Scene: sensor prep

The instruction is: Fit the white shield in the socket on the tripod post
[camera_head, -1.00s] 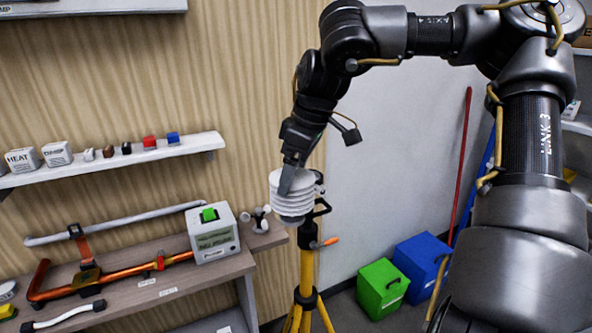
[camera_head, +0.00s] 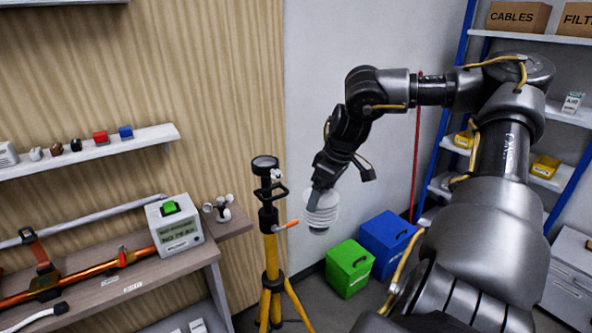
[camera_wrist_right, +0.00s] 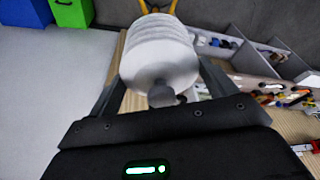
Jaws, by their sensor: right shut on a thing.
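The white ribbed shield (camera_head: 320,212) is held by my right gripper (camera_head: 319,198), to the right of the tripod post. In the right wrist view the shield (camera_wrist_right: 160,50) sits between the two dark fingers of the same gripper (camera_wrist_right: 163,85). The tripod post (camera_head: 271,250) is yellow with a black upper part. Its dark round socket (camera_head: 264,163) at the top is uncovered. The shield hangs lower than the socket and apart from it. My left gripper does not show.
An orange-tipped lever (camera_head: 290,224) sticks out from the post toward the shield. A green bin (camera_head: 349,268) and a blue bin (camera_head: 388,243) stand on the floor. A bench with a box (camera_head: 175,228) is at left. A shelving rack (camera_head: 556,118) is at right.

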